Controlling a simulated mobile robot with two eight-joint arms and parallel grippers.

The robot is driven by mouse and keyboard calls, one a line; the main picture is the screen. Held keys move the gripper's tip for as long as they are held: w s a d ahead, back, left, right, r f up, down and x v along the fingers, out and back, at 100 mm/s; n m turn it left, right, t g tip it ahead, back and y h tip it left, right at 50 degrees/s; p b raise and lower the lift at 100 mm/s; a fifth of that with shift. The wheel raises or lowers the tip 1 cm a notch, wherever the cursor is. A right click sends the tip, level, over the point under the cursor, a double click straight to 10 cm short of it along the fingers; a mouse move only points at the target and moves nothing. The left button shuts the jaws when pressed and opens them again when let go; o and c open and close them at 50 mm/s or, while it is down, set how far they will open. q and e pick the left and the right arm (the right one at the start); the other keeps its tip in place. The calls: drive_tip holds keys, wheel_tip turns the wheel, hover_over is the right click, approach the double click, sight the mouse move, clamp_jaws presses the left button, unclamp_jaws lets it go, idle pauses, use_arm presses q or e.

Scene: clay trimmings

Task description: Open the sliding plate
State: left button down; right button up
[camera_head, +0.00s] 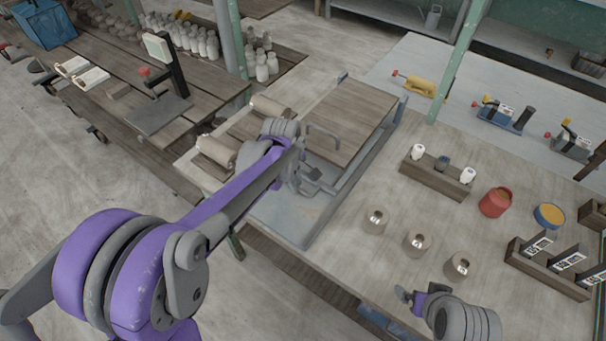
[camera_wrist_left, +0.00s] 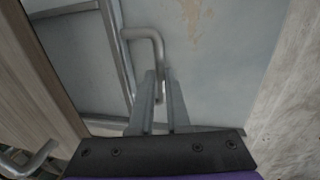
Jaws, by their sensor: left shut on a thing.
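The grey metal plate (camera_head: 285,212) lies in a railed frame on the table, and its pale surface fills much of the left wrist view (camera_wrist_left: 220,65). A bent metal handle (camera_wrist_left: 145,34) stands on it. My left gripper (camera_wrist_left: 160,98) is shut on this handle, with the bar between its fingers; in the head view the gripper (camera_head: 311,182) is partly hidden by its own arm. A wooden board (camera_head: 345,115) with its own metal handle (camera_head: 324,133) lies in the frame behind. My right gripper (camera_head: 408,294) is at the front, apart from the plate; its fingers are unclear.
Metal cups (camera_head: 417,243) stand on the table to the right, with a red pot (camera_head: 495,202) and a wooden rack (camera_head: 437,178) beyond. Rolls of clay-coloured material (camera_head: 215,150) lie left of the frame. A frame rail (camera_head: 352,180) runs along the right side.

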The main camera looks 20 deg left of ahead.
use_arm(q)
drive_tip(key=s+a, duration=0.1)
drive_tip(key=s, duration=0.3)
drive_tip(key=s+a, duration=0.2)
drive_tip(key=s, duration=0.3)
drive_tip(key=s+a, duration=0.2)
drive_tip(key=s, duration=0.2)
drive_tip(key=shift+s, duration=0.4)
use_arm(e)
drive_tip(key=shift+s, duration=0.1)
use_arm(q)
drive_tip(key=c, duration=0.9)
unclamp_jaws()
drive_tip(key=r, duration=0.3)
drive_tip(key=s+r+p, duration=0.1)
drive_tip(key=r, duration=0.3)
drive_tip(key=s+r, duration=0.1)
drive_tip(key=r, duration=0.2)
drive_tip(key=shift+a+r, duration=0.3)
drive_tip(key=shift+r, duration=0.05)
use_arm(e)
drive_tip(key=shift+w+r, duration=0.3)
drive_tip(key=shift+r, duration=0.6)
